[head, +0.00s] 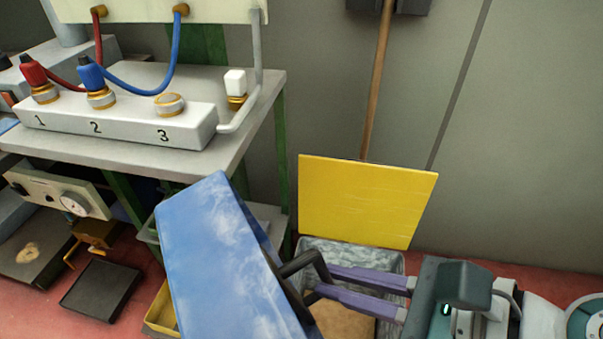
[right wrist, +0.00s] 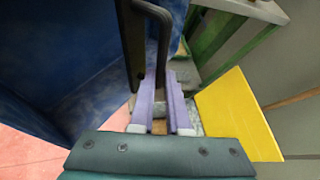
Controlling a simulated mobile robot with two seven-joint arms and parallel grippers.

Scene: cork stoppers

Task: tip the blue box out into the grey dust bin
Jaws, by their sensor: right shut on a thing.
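The blue box (head: 215,255) hangs tilted in the lower middle of the head view, its broad smooth side facing me. In the right wrist view the box (right wrist: 75,65) fills the left side. Its black handle (head: 303,262) is between the purple fingers of my right gripper (head: 318,286), which is shut on it. The grey dust bin (head: 350,252) stands on the floor behind and below the gripper, partly hidden by it. Something brown (head: 342,324) shows inside the bin. The box's opening and contents are hidden. My left gripper is not in view.
A yellow panel (head: 365,200) stands upright at the bin's back, below a wooden pole (head: 376,90). A grey table (head: 255,105) with a numbered white block (head: 120,120) stands left, close behind the box. A yellow-edged tray (head: 160,312) lies left of the box.

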